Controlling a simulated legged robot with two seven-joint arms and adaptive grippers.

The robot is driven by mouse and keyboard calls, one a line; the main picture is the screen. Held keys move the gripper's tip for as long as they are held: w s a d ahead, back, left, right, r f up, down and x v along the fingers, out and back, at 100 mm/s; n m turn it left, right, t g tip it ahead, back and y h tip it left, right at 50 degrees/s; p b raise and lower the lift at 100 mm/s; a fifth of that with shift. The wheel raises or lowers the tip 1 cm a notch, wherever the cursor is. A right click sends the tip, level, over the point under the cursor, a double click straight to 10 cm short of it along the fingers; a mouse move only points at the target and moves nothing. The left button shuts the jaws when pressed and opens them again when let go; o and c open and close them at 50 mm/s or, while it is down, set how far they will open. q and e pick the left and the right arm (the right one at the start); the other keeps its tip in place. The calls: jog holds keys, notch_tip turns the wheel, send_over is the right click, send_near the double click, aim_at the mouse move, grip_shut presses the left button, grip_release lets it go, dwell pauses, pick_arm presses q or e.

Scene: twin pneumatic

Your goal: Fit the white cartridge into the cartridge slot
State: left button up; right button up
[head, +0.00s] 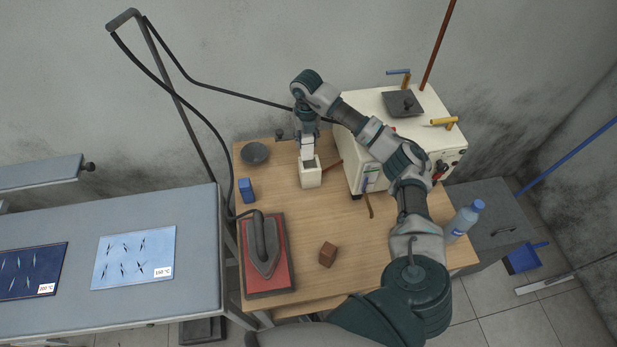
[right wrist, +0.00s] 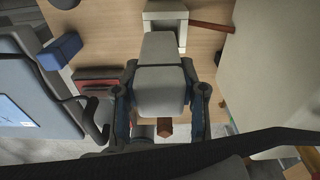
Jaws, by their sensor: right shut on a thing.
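My right gripper (head: 307,138) is shut on the white cartridge (head: 307,148) and points down over the back of the wooden table. In the right wrist view the cartridge (right wrist: 160,88) fills the space between the two fingers (right wrist: 165,95), and its narrower end points at the white slot block. This block (head: 311,180), which has the cartridge slot in its top, stands on the table directly below the gripper. It also shows at the top of the right wrist view (right wrist: 182,38). The cartridge's lower end overlaps the slot opening; I cannot tell whether it is inside. My left gripper is not in view.
A cream machine (head: 353,150) stands close to the right of the block. A dark bowl (head: 255,153), a blue block (head: 246,190), an iron (head: 265,245) on a red-topped rest and a brown cube (head: 327,254) are on the table. A bottle (head: 465,220) stands at the right.

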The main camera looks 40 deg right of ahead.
aim_at(310, 158)
jog(key=f, duration=0.6)
jog(key=shift+s+d, duration=0.2)
jog(key=shift+d, duration=0.2)
jog(key=shift+d+f, duration=0.1)
jog(key=shift+f, duration=1.65)
jog(key=o, duration=1.2)
jog(key=shift+o, duration=0.2)
notch_tip(310, 158, up, 11)
jog(key=shift+r, duration=0.55)
